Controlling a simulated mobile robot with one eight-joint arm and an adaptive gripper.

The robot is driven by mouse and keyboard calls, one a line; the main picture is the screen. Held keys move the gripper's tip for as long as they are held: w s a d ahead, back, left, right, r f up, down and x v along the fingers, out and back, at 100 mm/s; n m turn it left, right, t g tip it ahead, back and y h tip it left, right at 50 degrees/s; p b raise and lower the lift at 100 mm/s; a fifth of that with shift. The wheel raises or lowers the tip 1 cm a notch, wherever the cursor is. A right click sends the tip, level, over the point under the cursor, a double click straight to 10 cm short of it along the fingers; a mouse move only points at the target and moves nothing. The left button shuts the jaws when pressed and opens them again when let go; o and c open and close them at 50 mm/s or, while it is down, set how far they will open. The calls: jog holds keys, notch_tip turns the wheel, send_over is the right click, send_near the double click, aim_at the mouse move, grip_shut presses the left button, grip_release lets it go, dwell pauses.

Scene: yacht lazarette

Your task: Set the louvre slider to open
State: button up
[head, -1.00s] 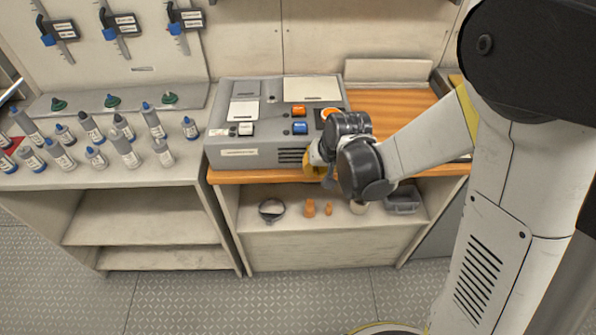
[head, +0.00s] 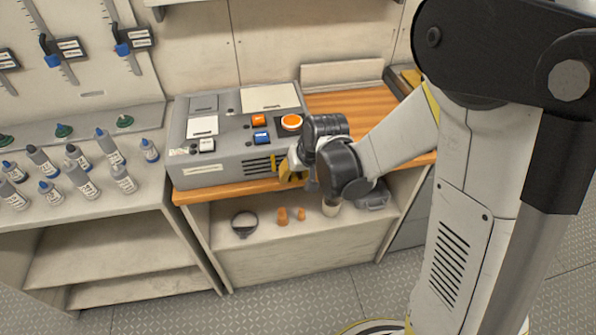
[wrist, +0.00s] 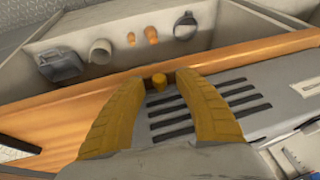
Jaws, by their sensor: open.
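The grey control box (head: 215,172) stands on the orange wooden bench top. Its front face has a louvre of dark slots (head: 257,166), which also fills the middle of the wrist view (wrist: 210,105). My gripper (head: 285,170) is at the right part of the box front. In the head view the knob is not clearly distinguishable from the fingers.
The shelf below holds a ring clamp (head: 244,223), orange plugs (head: 283,216) and a cup (head: 331,207). Bottles crowd the left counter.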

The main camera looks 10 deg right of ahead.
jog(key=v, duration=1.1)
jog(key=shift+s+r, duration=0.2)
jog(key=shift+r, duration=0.15)
jog(key=s+d+r+t+h, duration=0.1)
jog(key=s+d+r, duration=0.1)
jog(key=s, duration=0.4)
jog(key=s+d+r+t, duration=0.1)
jog(key=s+d+r, duration=0.1)
jog(key=s+r, duration=0.2)
jog(key=s, duration=0.3)
jog(key=shift+d+t+h, duration=0.2)
jog(key=shift+t+h, duration=0.2)
dwell(2.8)
